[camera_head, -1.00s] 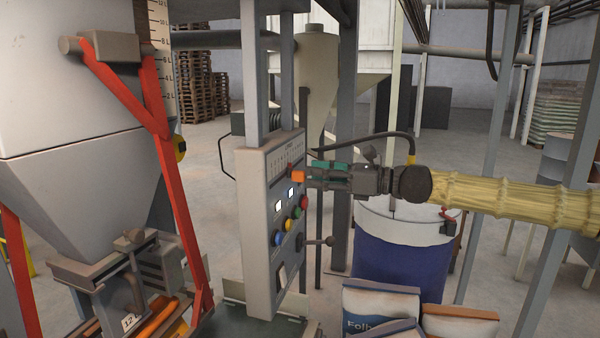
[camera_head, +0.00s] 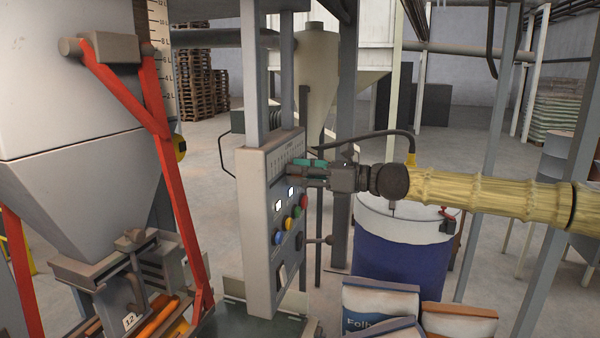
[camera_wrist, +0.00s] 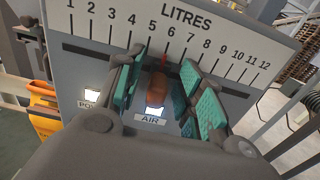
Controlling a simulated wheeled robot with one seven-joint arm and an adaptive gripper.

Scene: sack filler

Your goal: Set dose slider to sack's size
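The dose slider's orange knob (camera_wrist: 157,86) sits on the panel, between the green finger pads of my gripper (camera_wrist: 160,95). The pads are apart, with a narrow gap visible on either side of the knob. In the head view my gripper (camera_head: 310,168) reaches the upper part of the control panel (camera_head: 256,215) from the right and hides the knob. A tag reading 12 (camera_head: 129,321) shows at the filler's lower left.
Lit windows and coloured buttons (camera_head: 289,224) lie below the gripper on the panel. A lever (camera_head: 318,240) sticks out at its right. A blue drum (camera_head: 400,262) and printed sacks (camera_head: 380,298) stand to the right. A red frame (camera_head: 150,90) is left.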

